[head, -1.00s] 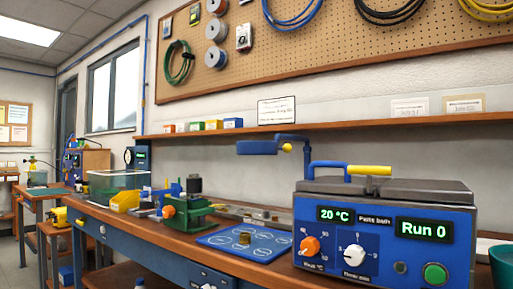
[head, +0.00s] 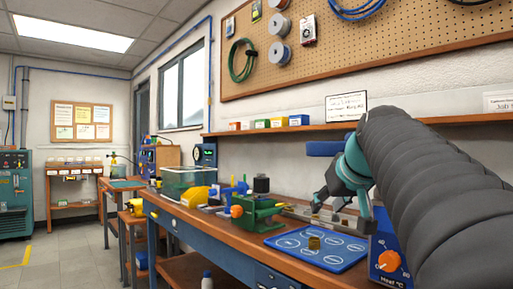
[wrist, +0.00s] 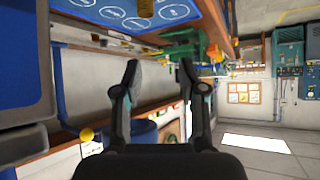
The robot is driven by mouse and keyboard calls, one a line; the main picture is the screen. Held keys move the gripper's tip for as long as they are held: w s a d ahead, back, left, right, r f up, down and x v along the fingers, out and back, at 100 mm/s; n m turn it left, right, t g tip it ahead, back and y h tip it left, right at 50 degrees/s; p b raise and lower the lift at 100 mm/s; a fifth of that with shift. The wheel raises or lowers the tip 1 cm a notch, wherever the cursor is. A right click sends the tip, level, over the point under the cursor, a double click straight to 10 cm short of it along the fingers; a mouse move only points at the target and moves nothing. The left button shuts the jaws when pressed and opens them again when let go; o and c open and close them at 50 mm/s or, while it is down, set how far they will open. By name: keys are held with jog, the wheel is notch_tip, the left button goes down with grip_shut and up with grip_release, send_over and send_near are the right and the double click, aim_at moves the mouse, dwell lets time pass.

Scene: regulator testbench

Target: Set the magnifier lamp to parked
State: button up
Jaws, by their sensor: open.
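The blue magnifier lamp's head (head: 325,148) shows below the wall shelf in the head view, beside my arm. The rest of the lamp is hidden behind my arm there. In the wrist view a yellow knob (wrist: 87,134) and a blue part (wrist: 146,131), which look like the lamp's, are low in the picture, behind my gripper's fingers and palm. My gripper (wrist: 160,66) is open with nothing between its fingers. In the head view my gripper (head: 328,198) is over the back of the bench, below the lamp head. I see no contact with the lamp.
The bench (head: 225,232) holds a blue mat (head: 330,256) with a small brass part, a green vise (head: 258,217) and a clear bin (head: 187,181). A blue bath unit (head: 388,240) is mostly behind my arm. The wall shelf (head: 405,127) runs above.

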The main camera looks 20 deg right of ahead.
jog(key=d+r+t+h+p, duration=0.1)
jog(key=d+r+t+h, duration=0.2)
jog(key=d+r, duration=1.35)
jog(key=shift+n, duration=0.4)
jog(key=x, duration=0.4)
jog(key=a+x, duration=0.1)
jog(key=x, duration=0.3)
jog(key=p+x, duration=0.1)
jog(key=x, duration=0.3)
jog(key=shift+w+a+f, duration=0.1)
jog(key=shift+w+f, duration=0.2)
jog(key=shift+w, duration=0.15)
grip_shut()
